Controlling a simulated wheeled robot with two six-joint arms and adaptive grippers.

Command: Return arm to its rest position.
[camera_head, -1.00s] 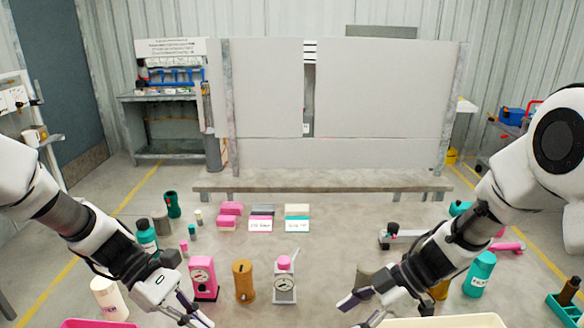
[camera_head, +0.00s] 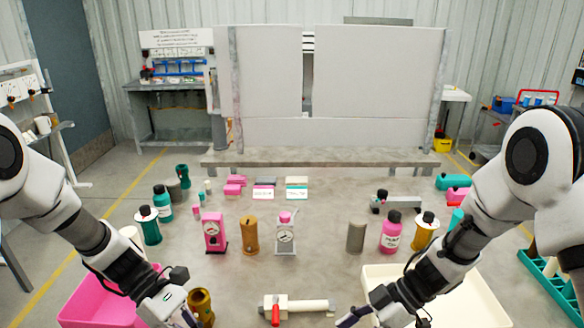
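My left arm comes in from the left. Its gripper (camera_head: 188,317) hangs at the bottom edge over the front of the table, beside a brass-coloured part (camera_head: 201,306) and the pink bin (camera_head: 88,297). Its fingertips are partly cut off, so I cannot tell how far apart they are. My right arm comes in from the right. Its gripper (camera_head: 384,318) is low over the left front of the cream tray (camera_head: 484,285), with a dark finger reaching left. It looks open, with nothing seen in it, though its tips are near the picture edge.
A cream part with a red handle (camera_head: 288,307) lies between the grippers. Pink (camera_head: 214,232) and grey-white (camera_head: 285,236) gauge units, a brown cylinder (camera_head: 250,236), a grey cylinder (camera_head: 356,236) and several bottles stand behind. A teal rack (camera_head: 545,268) is at right. The table's centre is fairly clear.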

